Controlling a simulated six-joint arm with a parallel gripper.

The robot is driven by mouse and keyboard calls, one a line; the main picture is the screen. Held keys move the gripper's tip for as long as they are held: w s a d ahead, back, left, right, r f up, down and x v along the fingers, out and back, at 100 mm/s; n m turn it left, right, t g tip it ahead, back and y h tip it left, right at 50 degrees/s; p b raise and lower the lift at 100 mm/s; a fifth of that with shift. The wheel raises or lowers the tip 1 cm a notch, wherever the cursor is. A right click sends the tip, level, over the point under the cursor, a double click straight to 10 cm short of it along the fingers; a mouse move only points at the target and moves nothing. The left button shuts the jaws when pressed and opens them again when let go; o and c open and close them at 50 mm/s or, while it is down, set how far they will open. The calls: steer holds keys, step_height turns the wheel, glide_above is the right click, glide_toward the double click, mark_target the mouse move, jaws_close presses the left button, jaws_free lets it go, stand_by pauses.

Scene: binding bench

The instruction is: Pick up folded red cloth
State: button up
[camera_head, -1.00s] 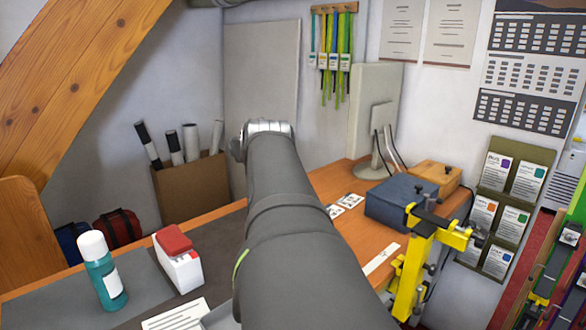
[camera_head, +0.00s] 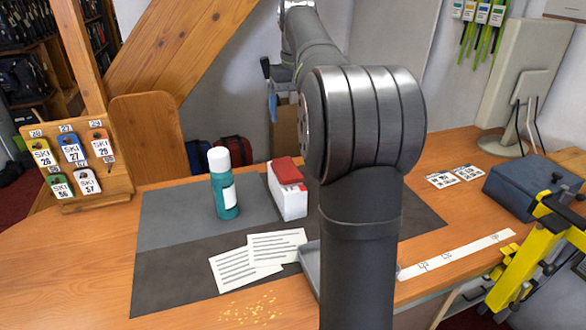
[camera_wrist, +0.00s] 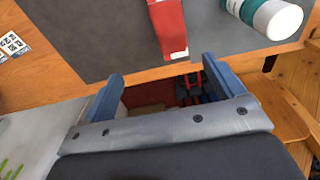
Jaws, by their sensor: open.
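The folded red cloth (camera_head: 286,170) lies on top of a white box (camera_head: 289,197) on the desk mat. In the wrist view the red cloth (camera_wrist: 171,27) is at the top middle, beyond my fingertips and apart from them. My gripper (camera_wrist: 163,68) is open, with its two blue fingers spread and nothing between them. In the head view my gripper (camera_head: 272,100) is small, behind the white box and a little to its left, partly hidden by my own arm.
A teal bottle with a white cap (camera_head: 223,184) stands just left of the box. Printed sheets (camera_head: 250,259) lie in front. A blue box (camera_head: 528,189) and a yellow clamp stand (camera_head: 537,252) are at the right.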

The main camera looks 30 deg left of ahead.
glide_above(288, 171)
steer(key=shift+g, duration=0.3)
steer(key=f, duration=1.2)
steer(key=shift+w+d+f, duration=0.1)
steer(key=shift+d+f, duration=0.05)
steer(key=shift+d, duration=0.15)
steer(key=f, duration=0.5)
steer(key=shift+a+f, duration=0.1)
steer(key=shift+a, duration=0.25)
steer(key=c, duration=1.1)
steer(key=shift+o, duration=0.2)
steer(key=shift+r, duration=0.35)
step_height(288, 171, up, 4)
steer(key=shift+f, duration=0.1)
steer(key=d+r, duration=0.6)
steer(key=d, duration=0.5)
steer(key=shift+w+d+r, duration=0.25)
steer(key=shift+d, duration=0.05)
